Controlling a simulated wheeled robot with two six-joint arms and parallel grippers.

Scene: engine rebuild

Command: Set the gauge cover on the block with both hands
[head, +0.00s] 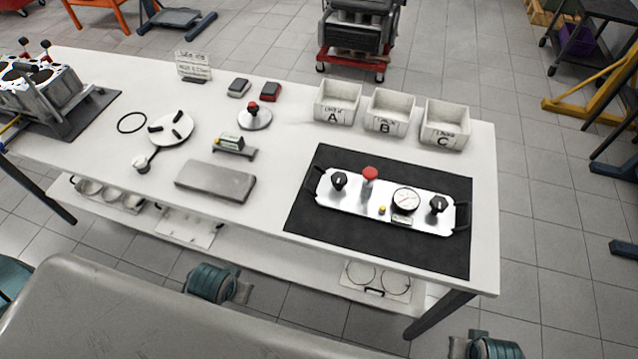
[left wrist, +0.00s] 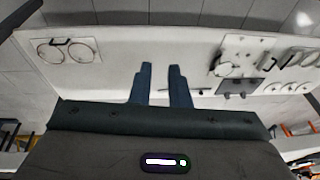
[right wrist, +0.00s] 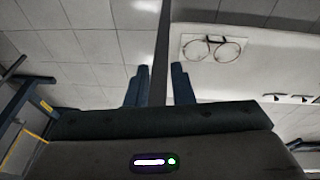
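The gauge cover (head: 385,201) is a silver plate with a dial gauge, black knobs, a red-topped post and a dark handle at each end. It lies flat on a black mat (head: 325,240) at the right of the table. The engine block (head: 55,95) stands on a dark base at the table's far left, partly cut off by the picture's edge. My left gripper (left wrist: 160,66) is empty with its fingers apart, and my right gripper (right wrist: 160,68) is too. Neither gripper's fingers show in the head view, and neither touches the cover.
Bins A (head: 335,103), B (head: 388,113) and C (head: 444,124) stand behind the mat. A grey slab (head: 215,182), a round white plate (head: 172,130) and small tools lie mid-table. A lower shelf holds a pair of rings (head: 378,279). The table's front edge is clear.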

